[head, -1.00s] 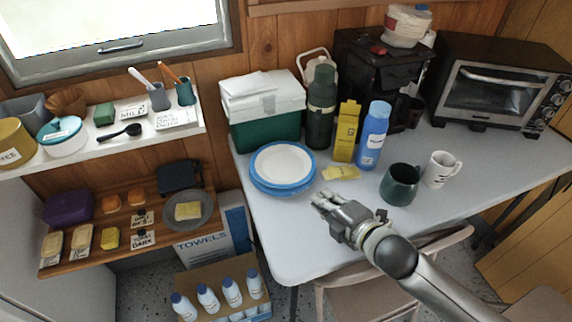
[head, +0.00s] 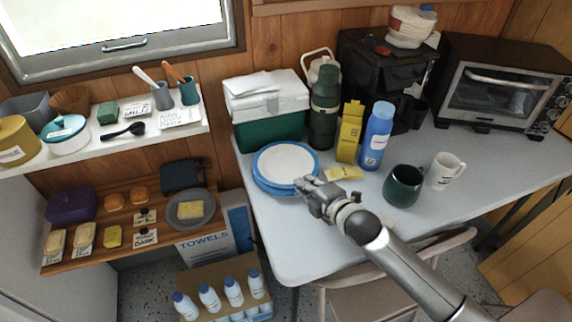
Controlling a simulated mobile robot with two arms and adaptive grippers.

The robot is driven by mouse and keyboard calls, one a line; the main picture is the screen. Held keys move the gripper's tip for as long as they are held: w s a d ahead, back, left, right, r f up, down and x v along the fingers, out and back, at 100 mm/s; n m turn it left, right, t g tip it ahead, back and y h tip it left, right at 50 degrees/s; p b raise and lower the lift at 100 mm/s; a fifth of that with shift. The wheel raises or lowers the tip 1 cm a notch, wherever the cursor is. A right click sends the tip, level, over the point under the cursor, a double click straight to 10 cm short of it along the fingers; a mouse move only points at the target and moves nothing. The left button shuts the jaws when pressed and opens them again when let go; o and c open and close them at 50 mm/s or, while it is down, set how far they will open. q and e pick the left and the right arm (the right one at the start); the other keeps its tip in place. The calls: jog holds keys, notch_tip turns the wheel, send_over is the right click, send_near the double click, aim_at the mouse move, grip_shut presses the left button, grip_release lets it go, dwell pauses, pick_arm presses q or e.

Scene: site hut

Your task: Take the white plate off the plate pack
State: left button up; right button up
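The white plate (head: 284,162) lies on top of the blue plate pack (head: 262,184) on the left part of the table, in the head view. My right gripper (head: 306,184) is over the table at the front right edge of the pack, with its fingertips close to the plate's rim. Whether the fingers touch the rim or are apart I cannot tell, and their opening is too small to judge. My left gripper is not in view.
A green and white cool box (head: 268,112) stands behind the plates. A green flask (head: 323,108), a yellow carton (head: 349,132), a blue bottle (head: 375,137) and a yellow packet (head: 343,173) stand or lie to the right. A dark green mug (head: 403,186) and white mug (head: 444,171) are further right.

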jog(key=shift+w+a+f, duration=0.15)
jog(key=shift+w, duration=0.1)
grip_shut()
